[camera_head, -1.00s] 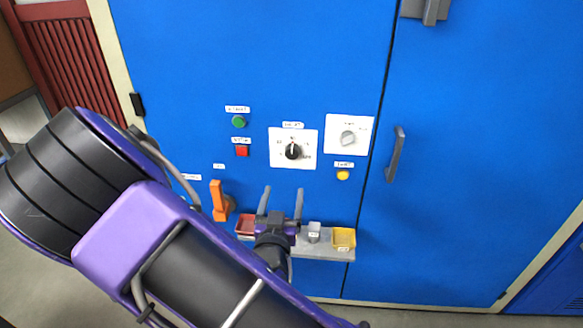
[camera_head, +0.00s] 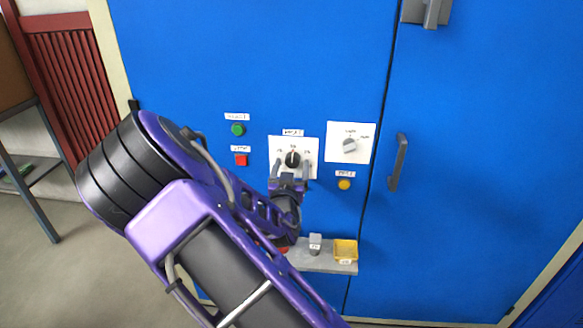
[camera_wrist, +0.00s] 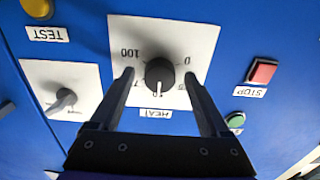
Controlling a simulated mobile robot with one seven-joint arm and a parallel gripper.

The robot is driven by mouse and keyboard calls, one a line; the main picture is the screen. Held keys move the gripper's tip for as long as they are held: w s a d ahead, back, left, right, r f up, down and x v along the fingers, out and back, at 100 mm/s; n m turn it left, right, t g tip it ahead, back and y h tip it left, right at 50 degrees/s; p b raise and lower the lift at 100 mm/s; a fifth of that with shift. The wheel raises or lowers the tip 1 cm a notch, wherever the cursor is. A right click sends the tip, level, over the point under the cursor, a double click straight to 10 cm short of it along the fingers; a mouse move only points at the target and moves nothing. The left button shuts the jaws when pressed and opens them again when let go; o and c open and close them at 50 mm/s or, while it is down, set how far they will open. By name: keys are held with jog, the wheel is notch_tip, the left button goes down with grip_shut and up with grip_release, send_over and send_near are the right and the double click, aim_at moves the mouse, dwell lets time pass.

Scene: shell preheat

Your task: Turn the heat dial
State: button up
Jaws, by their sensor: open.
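The heat dial (camera_head: 292,158) is a round black knob with a white pointer line, on a white scale plate on the blue cabinet front. In the wrist view the dial (camera_wrist: 159,76) sits between the fingertips, above the label reading HEAT, with scale marks 0 and 100 beside it. My gripper (camera_head: 289,172) is open, its two fingers on either side of the dial. In the wrist view my gripper (camera_wrist: 160,80) shows gaps between each finger and the knob. I cannot tell how deep the fingertips reach around it.
A grey selector knob (camera_head: 349,146) is to the right, above a yellow button (camera_head: 344,184). A green button (camera_head: 237,129) and a red button (camera_head: 240,160) are to the left. A door handle (camera_head: 398,162) stands out farther right. A shelf (camera_head: 318,262) holds a yellow tray (camera_head: 345,250).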

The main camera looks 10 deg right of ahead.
grip_shut()
dwell(0.4)
jog(key=shift+n, duration=0.3)
jog(key=n+p, duration=0.1)
jog(key=n, duration=0.4)
jog(key=n+p, duration=0.1)
jog(key=n, duration=0.5)
jog(key=shift+d+r+n, duration=0.1)
jog(key=shift+n, duration=0.2)
jog(key=n+p, duration=0.1)
jog(key=n, duration=0.5)
jog(key=shift+n+p, duration=0.3)
jog(key=shift+p, duration=0.05)
jog(key=n, duration=0.4)
jog(key=shift+n, duration=0.7)
